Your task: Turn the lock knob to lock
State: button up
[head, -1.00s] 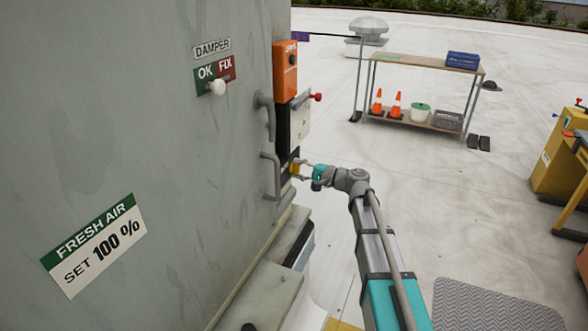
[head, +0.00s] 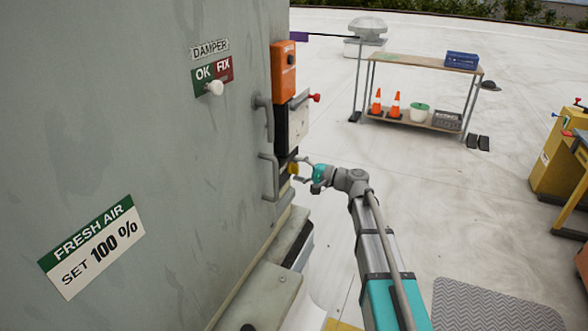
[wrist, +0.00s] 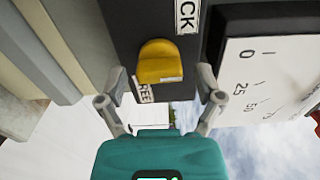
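The yellow lock knob (wrist: 160,62) sits on a dark panel in the wrist view, with a pale mark on its lower edge. A label ending in "CK" (wrist: 187,14) is above it to the right, and a "FREE" label (wrist: 143,90) is below it to the left, partly covered. My gripper (wrist: 160,74) is open, with one finger on each side of the knob and visible gaps between. In the head view the knob (head: 293,168) is a small yellow spot at the cabinet's edge, and my gripper (head: 301,170) is right at it.
A white dial plate (wrist: 265,75) with numbers is close to the right finger. Grey handles (head: 268,178) and an orange box (head: 284,72) are on the grey cabinet (head: 120,120) nearby. A shelf table (head: 420,62) stands farther back. The roof floor right of my arm is mostly clear.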

jog(key=shift+s, duration=0.15)
jog(key=v, duration=1.2)
dwell(0.3)
jog(key=shift+a, duration=0.1)
